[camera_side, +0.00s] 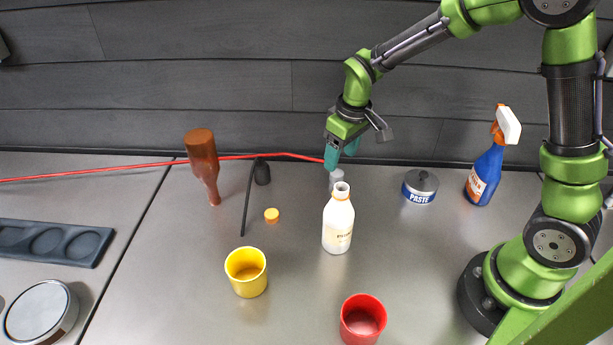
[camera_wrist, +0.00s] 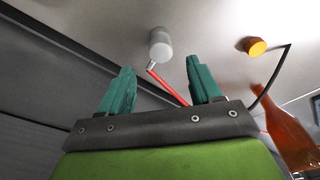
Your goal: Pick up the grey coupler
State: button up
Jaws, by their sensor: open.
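My gripper (camera_side: 338,160) is just above the coupler in the side view. The bottle stands close in front of the coupler in the side view.
The white bottle (camera_side: 338,222) stands in front. The red hose (camera_side: 120,173) runs left along the wall. A paste tin (camera_side: 420,187) and spray bottle (camera_side: 489,165) stand right; yellow (camera_side: 246,271) and red cups (camera_side: 362,320) are nearer.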

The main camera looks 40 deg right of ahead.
aim_at(337, 171)
jog(key=f, duration=0.6)
jog(key=shift+w+a+f, duration=0.1)
jog(key=shift+w+f, duration=0.25)
jog(key=c, duration=1.1)
jog(key=shift+r, duration=0.15)
